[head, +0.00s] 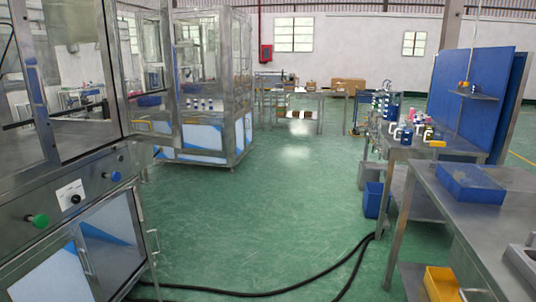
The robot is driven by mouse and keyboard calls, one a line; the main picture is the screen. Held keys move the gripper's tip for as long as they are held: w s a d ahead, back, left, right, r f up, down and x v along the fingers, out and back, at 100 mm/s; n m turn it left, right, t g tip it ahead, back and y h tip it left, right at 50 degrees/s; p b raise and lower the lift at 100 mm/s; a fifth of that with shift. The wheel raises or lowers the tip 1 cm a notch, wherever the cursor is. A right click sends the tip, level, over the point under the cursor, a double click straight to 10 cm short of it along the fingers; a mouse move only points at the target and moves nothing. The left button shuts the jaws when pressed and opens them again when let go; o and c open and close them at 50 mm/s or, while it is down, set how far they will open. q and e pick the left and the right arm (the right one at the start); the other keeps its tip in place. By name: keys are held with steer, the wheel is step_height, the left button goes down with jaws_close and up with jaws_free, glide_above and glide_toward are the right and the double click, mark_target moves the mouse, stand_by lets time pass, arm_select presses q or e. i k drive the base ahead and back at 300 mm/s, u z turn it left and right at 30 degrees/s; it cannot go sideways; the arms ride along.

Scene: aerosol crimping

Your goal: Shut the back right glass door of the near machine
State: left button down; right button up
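The near machine (60,180) stands at the left edge, a metal cabinet with framed clear panels above and a control panel with a green and a blue button. At its far right edge a metal-framed clear panel (148,75) overlaps the far machine in the picture. It looks like a glass door standing out from the frame, but I cannot tell its exact angle. Neither of my grippers is in view.
A second glazed machine (205,145) stands behind. A black cable (250,293) crosses the green floor (260,220). Workbenches with a blue tray (470,182), a blue bin (376,200) and a yellow bin (441,284) line the right. The middle floor is mostly clear.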

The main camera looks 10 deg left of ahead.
mark_target(176, 140)
steer(key=z, duration=0.25)
steer(key=i, duration=2.4)
steer(key=u, duration=0.5)
steer(key=i, duration=1.55)
steer(key=u, duration=1.95)
steer(key=i, duration=0.75)
steer(key=u, duration=0.65)
